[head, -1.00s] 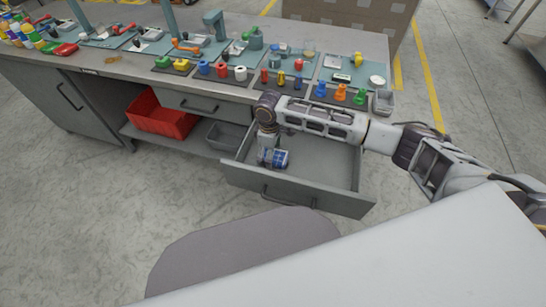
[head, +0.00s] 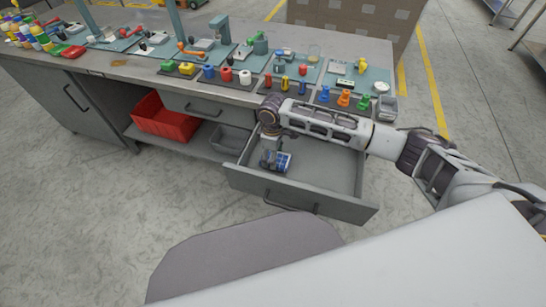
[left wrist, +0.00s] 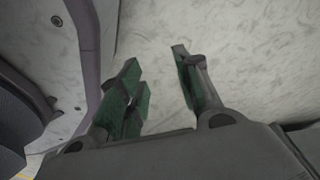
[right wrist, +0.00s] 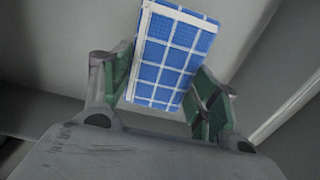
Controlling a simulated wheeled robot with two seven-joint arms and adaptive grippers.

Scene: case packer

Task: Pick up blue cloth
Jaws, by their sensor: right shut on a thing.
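The blue cloth (right wrist: 175,55) is a folded, blue-and-white checked piece. In the right wrist view it stands between the green pads of my right gripper (right wrist: 165,95), which is shut on it. In the head view the cloth (head: 283,162) shows at the left end of the open drawer (head: 325,165), with my right gripper (head: 269,155) at it. I cannot tell from the head view whether the cloth touches the drawer floor. My left gripper (left wrist: 160,95) shows in the left wrist view with its fingers apart and nothing between them, over pale floor.
The drawer's front (head: 300,197) and side walls surround the cloth. A workbench (head: 150,75) above carries several coloured parts on mats. A red bin (head: 165,120) and a grey bin (head: 230,138) sit on the lower shelf to the left. The right of the drawer is empty.

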